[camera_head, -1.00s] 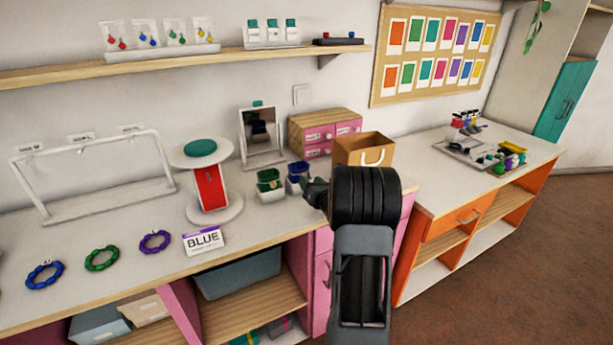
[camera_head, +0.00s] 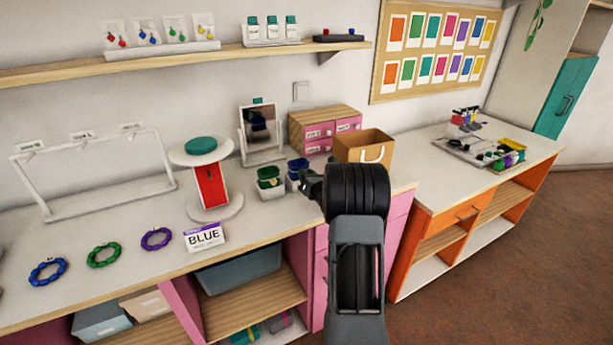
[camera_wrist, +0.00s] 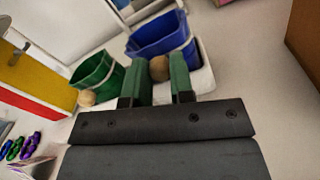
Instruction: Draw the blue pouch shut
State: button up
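The blue pouch (camera_wrist: 165,38) stands upright with its mouth open on a white base in the wrist view. It also shows in the head view (camera_head: 297,173), partly beside my gripper. A round wooden bead (camera_wrist: 159,69) is at its near side. My gripper (camera_wrist: 162,72) has two green fingers, one on each side of this bead, with hardly any gap seen, so it appears shut on it. In the head view my gripper (camera_head: 308,184) is just right of and in front of the pouches, its tips small and dark.
A green pouch (camera_wrist: 98,70) with its own bead (camera_wrist: 87,98) stands close on the left. A brown paper bag (camera_head: 362,147) stands behind my arm.

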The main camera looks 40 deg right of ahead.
grip_shut()
jog(key=shift+s, duration=0.1)
jog(key=s+b, duration=0.3)
jog(key=s, duration=0.1)
jog(key=shift+a+f+b, duration=0.1)
jog(key=shift+a+b, duration=0.2)
jog(key=shift+s, duration=0.1)
jog(key=o, duration=0.6)
grip_release()
jog(key=shift+c, duration=0.2)
